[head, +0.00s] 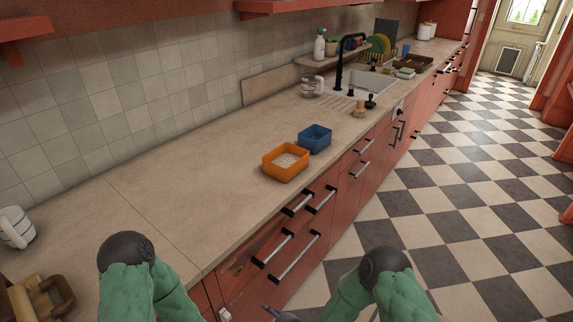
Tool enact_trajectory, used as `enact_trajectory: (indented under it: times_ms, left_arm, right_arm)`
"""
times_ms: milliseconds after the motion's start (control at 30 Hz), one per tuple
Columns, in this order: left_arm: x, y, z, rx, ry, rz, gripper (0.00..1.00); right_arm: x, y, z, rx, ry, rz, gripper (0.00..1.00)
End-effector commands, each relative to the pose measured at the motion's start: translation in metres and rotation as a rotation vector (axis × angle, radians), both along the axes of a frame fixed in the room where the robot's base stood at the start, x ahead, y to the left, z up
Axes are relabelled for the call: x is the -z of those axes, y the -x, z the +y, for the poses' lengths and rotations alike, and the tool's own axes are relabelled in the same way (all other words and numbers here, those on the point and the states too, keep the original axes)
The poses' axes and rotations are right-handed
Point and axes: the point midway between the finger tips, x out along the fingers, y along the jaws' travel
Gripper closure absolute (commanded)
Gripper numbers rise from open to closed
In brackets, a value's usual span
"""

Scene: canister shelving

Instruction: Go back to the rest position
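My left arm (140,275) is bent at the lower left, in front of the counter, and its gripper is out of the picture. My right arm (385,285) is bent at the lower middle, over the checkered floor beside the counter. A small grey-blue tip (272,309) at the bottom edge may be part of my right gripper; too little shows to tell its opening. An orange bin (285,175) with pale contents stands on the counter (190,165), close to a blue bin (315,139) behind it.
Red drawers (290,240) with protruding handles line the counter front. A white canister (16,228) and a brown wooden holder (60,293) are at the left. The sink (360,85) and black faucet (340,65) are farther back. The floor (450,220) at right is clear.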

Motion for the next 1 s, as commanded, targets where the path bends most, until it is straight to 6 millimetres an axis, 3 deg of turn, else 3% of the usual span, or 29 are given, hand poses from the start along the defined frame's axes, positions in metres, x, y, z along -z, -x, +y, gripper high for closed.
enact_trajectory:
  times_ms: [33,200,400,600,1000]
  left_arm:
    - [-0.002,0.000,0.000,0.000,0.000,0.000,0.60]
    - [-0.006,0.000,0.000,0.000,0.000,0.000,0.60]
    - [-0.010,0.000,0.000,0.000,0.000,0.000,0.60]
    - [-0.011,0.000,0.000,0.000,0.000,0.000,0.60]
    - [-0.011,0.000,0.000,0.000,0.000,0.000,0.60]
  right_arm:
    - [0.008,0.009,-0.021,0.090,-0.031,0.133,0.45]
    - [0.031,0.058,-0.082,0.457,-0.153,0.590,0.45]
    - [0.035,0.133,-0.131,0.904,-0.271,1.028,0.45]
    - [0.028,0.180,-0.148,1.169,-0.324,1.245,0.45]
    - [0.027,0.188,-0.150,1.215,-0.332,1.280,0.45]
